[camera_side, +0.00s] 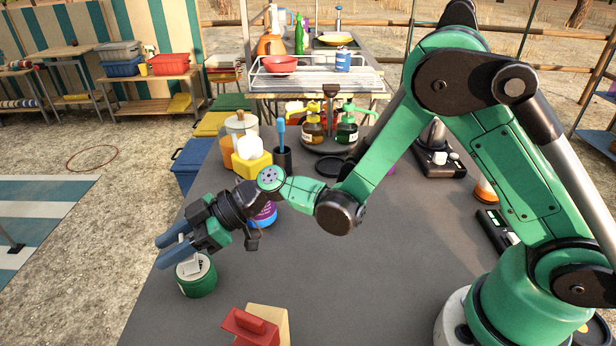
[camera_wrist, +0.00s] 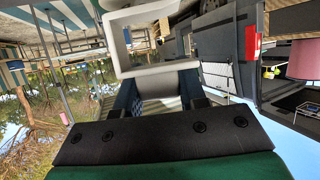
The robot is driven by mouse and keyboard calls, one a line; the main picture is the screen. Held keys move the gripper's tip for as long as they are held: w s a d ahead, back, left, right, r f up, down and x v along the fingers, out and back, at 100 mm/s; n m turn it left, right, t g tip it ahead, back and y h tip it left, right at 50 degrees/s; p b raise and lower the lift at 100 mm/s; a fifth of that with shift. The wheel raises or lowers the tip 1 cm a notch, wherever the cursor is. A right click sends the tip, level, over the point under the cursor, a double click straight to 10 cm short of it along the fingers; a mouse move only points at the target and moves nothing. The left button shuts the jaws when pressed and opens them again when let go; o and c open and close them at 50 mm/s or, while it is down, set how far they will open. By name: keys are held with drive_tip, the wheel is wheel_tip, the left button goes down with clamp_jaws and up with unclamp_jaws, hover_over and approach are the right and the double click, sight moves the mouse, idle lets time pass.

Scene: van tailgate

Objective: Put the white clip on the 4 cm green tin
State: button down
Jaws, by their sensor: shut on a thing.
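The green tin (camera_side: 198,285) stands upright near the left edge of the grey table in the side view. My gripper (camera_side: 175,248) is just above it, with its blue-grey fingers pointing left. In the wrist view my gripper (camera_wrist: 158,90) is shut on the white clip (camera_wrist: 122,48), a pale squarish frame with an opening that sticks out beyond the fingers. In the side view a white patch shows at the tin's top, under the fingers. I cannot tell whether it is the clip or part of the tin, or whether the clip touches the tin.
A yellow holder (camera_side: 252,168), a dark cup (camera_side: 282,160) and a round stand with pump bottles (camera_side: 347,130) are farther back. The middle of the table is clear.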

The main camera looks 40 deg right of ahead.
drive_tip(key=shift+f, duration=0.3)
drive_tip(key=c, duration=0.5)
unclamp_jaws()
drive_tip(key=shift+r, duration=0.2)
drive_tip(key=s+d+r+m+h, duration=0.2)
drive_tip(key=s+d+m+h, duration=0.2)
drive_tip(key=d, duration=0.3)
drive_tip(key=s+d+r+m+t+h, duration=0.1)
drive_tip(key=s+d+r+m+h, duration=0.2)
drive_tip(key=d, duration=0.5)
drive_tip(key=s+d+r+m+h, duration=0.2)
drive_tip(key=s+d+m+h, duration=0.3)
drive_tip(key=d+m, duration=0.1)
drive_tip(key=shift+d+r+m+t+h, duration=0.2)
drive_tip(key=shift+d+m+t+h, duration=0.15)
drive_tip(key=shift+d, duration=0.5)
